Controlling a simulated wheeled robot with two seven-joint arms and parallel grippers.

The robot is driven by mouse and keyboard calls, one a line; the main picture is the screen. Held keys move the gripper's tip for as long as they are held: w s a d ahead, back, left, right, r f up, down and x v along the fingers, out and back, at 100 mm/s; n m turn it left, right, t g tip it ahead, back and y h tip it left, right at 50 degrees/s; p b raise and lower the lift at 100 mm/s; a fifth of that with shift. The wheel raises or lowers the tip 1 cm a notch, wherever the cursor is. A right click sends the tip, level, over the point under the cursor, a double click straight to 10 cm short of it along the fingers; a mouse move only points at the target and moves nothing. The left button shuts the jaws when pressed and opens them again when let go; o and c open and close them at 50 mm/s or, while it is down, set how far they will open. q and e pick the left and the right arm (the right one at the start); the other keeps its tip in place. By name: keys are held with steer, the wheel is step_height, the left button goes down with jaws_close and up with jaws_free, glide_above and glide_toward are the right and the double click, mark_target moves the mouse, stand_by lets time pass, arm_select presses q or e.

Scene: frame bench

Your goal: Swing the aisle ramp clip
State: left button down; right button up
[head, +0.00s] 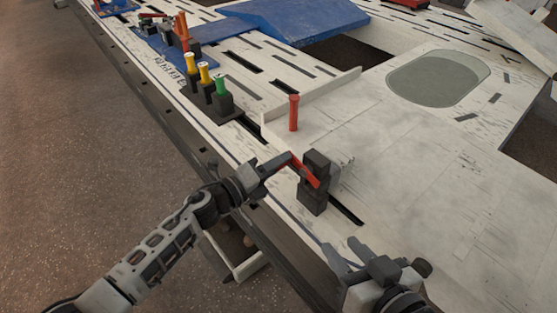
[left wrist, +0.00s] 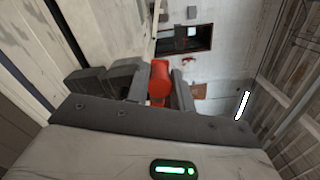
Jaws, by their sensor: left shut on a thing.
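A clip with a dark block base (head: 314,198) and a red lever (head: 309,174) stands on the pale bench. The lever slants from the block up and left towards my left gripper (head: 284,162). My left gripper is shut on the lever's outer end. In the left wrist view the red lever end (left wrist: 160,82) sits between the two grey fingers. I cannot tell from any label whether this is the aisle ramp clip.
Another red handle (head: 293,112) stands upright behind the clip. A green handle (head: 220,85) and two yellow handles stand on dark blocks further left. A raised pale strip (head: 318,104) and an oval recess (head: 438,78) lie beyond. The bench's slotted near edge runs diagonally.

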arm_select(q)
steer(key=shift+f+n, duration=0.25)
steer(key=shift+n, duration=0.15)
arm_select(e)
steer(key=shift+w+r, duration=0.2)
steer(key=shift+r, duration=0.05)
arm_select(q)
steer(key=c, duration=1.2)
jaws_free()
arm_select(e)
steer(key=shift+s+f, duration=0.1)
arm_select(q)
steer(key=shift+a, duration=0.1)
steer(key=p+v, duration=0.2)
steer(key=v, duration=1.4)
arm_select(e)
steer(key=shift+d+f+g+h, duration=0.35)
steer(key=shift+f+g+h, duration=0.05)
steer(key=shift+f, duration=0.3)
arm_select(q)
steer(key=shift+r, duration=0.15)
